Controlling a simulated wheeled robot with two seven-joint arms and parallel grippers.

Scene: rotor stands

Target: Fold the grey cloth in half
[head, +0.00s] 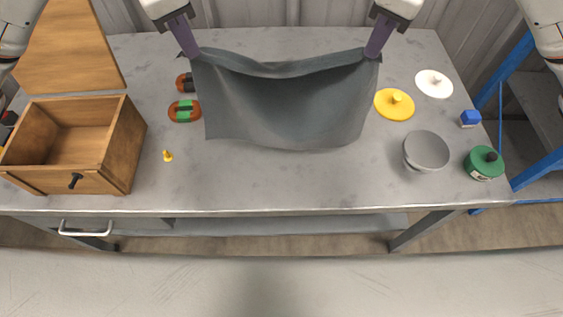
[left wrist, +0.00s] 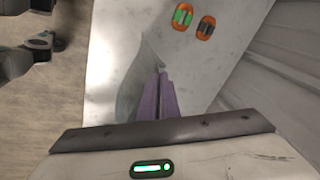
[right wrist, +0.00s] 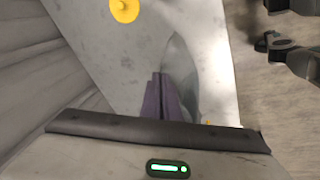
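The grey cloth (head: 285,108) hangs between my two grippers in the head view, its upper edge sagging in the middle and its lower part reaching toward the table front. My left gripper (head: 193,52) is shut on its upper left corner; in the left wrist view the purple fingers (left wrist: 160,78) are together with the cloth (left wrist: 146,62) beside them. My right gripper (head: 372,54) is shut on the upper right corner; its fingers (right wrist: 159,78) are together in the right wrist view, beside the cloth (right wrist: 181,70). Whether the lower edge touches the table cannot be told.
An open wooden box (head: 128,145) stands at the left. A yellow lid (head: 395,104), white lid (head: 434,84), grey bowl (head: 426,151), green container (head: 484,164) and blue cube (head: 470,118) are at the right.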

